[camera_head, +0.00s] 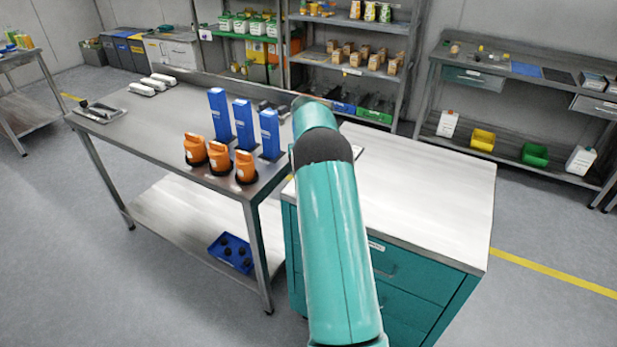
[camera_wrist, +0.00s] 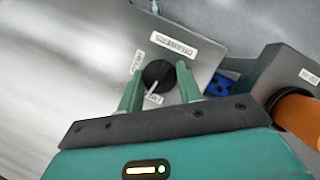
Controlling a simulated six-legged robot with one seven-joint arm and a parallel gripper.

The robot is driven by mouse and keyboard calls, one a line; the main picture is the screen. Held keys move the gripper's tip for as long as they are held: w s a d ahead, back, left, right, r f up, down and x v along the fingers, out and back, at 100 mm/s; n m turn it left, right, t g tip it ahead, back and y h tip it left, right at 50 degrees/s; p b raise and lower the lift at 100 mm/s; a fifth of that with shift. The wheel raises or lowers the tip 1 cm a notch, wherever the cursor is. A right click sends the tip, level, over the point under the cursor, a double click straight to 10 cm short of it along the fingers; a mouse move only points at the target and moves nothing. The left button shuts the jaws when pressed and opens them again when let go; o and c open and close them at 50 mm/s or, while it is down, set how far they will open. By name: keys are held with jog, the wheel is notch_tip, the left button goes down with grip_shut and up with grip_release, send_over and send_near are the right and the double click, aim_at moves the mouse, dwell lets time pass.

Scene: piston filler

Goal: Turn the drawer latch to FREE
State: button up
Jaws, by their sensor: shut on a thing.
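The drawer latch (camera_wrist: 160,73) is a round black knob with a white pointer line, on a plate with a label reading DRAWERS (camera_wrist: 166,40). The pointer slants to the picture's lower left, towards a small label at the knob's lower edge that is partly covered and hard to read. Another small label (camera_wrist: 138,62) sits left of the knob, also too small to read. My gripper (camera_wrist: 159,69) is shut on the knob, one green finger on each side. In the head view my arm hides both the latch and the gripper. The teal drawer cabinet (camera_head: 418,274) stands below my arm.
A steel table (camera_head: 150,125) on the left holds orange bottles (camera_head: 220,158) and blue upright boxes (camera_head: 243,124). The cabinet's pale top (camera_head: 430,190) is clear on the right. In the wrist view, an orange object (camera_wrist: 299,118) is close at right.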

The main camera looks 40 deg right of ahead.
jog(key=shift+r+n+h, duration=0.1)
jog(key=shift+n+h, duration=0.2)
jog(key=shift+n, duration=0.6)
jog(key=o, duration=1)
jog(key=shift+w, duration=0.1)
jog(key=v, duration=0.6)
jog(key=shift+w+r, duration=0.2)
jog(key=shift+w+d+r, duration=0.1)
jog(key=shift+r, duration=0.3)
